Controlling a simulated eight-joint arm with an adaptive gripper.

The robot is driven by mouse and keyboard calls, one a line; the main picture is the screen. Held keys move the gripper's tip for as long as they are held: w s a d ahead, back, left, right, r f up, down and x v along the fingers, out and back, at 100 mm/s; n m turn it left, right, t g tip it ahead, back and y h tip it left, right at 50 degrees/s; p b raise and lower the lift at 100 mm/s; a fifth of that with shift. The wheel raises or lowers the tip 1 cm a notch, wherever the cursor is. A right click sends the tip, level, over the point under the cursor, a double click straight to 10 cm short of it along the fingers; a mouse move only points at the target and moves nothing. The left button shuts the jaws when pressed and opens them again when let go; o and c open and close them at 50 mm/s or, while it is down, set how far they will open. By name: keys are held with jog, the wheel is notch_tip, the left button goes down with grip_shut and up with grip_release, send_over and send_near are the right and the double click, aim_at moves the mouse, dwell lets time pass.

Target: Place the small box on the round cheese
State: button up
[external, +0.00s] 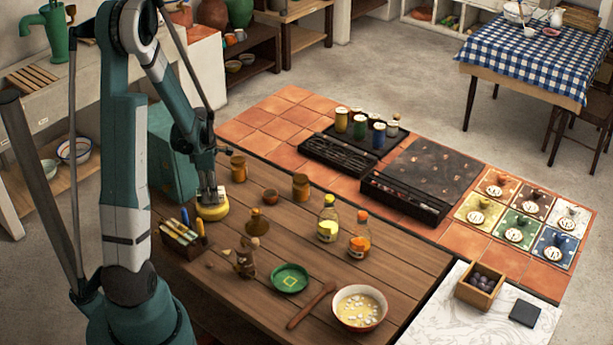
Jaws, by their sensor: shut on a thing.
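The round cheese (213,212) is a yellow disc on the wooden table, near its left side. My gripper (210,197) points down directly above the cheese, its fingertips very close to the top. It is shut on a small pale thing, apparently the small box, mostly hidden between the fingers. I cannot tell whether that thing touches the cheese.
A crate of colored items (184,238) stands left of the cheese. A brown bottle (257,222), brown jars (301,187) and a small figure (246,258) are nearby. A green dish (290,278) and a bowl (360,307) stand nearer the front.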

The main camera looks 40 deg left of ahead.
jog(key=shift+f, duration=0.65)
jog(key=shift+f, duration=0.2)
jog(key=o, duration=0.8)
jog(key=shift+r, duration=0.25)
jog(key=shift+r+p, duration=0.45)
jog(key=shift+r, duration=5.5)
jog(key=shift+d+r, duration=0.1)
